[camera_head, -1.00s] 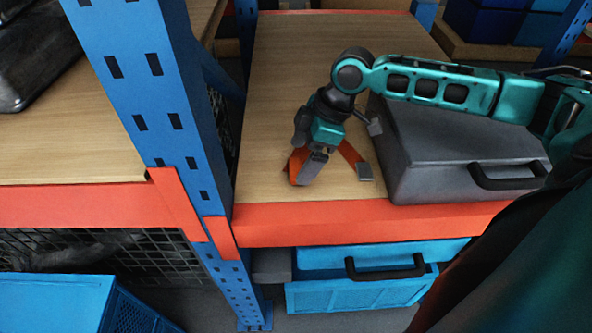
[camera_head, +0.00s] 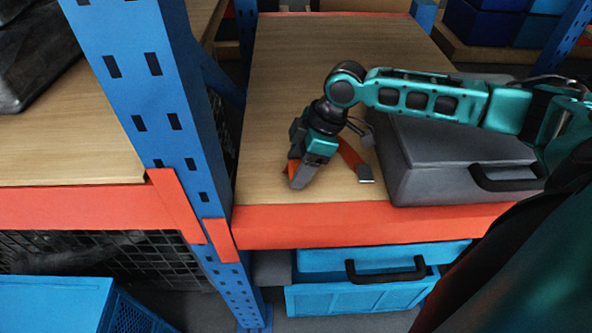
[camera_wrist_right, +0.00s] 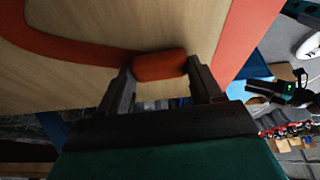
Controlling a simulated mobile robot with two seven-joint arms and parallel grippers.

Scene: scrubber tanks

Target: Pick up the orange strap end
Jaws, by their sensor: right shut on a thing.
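In the right wrist view the orange strap end (camera_wrist_right: 159,65) sits between the two fingers (camera_wrist_right: 162,78). The rest of the strap (camera_wrist_right: 60,42) curves away across the wood to the left. In the head view my gripper hides much of the held part. My left gripper is not in view.
A grey case (camera_head: 450,155) with a black handle stands just right of the strap, under my arm. A blue rack post (camera_head: 165,110) rises at the left. An orange beam (camera_head: 340,226) edges the shelf (camera_head: 285,70). Blue crates (camera_head: 365,285) sit below. The shelf's back is clear.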

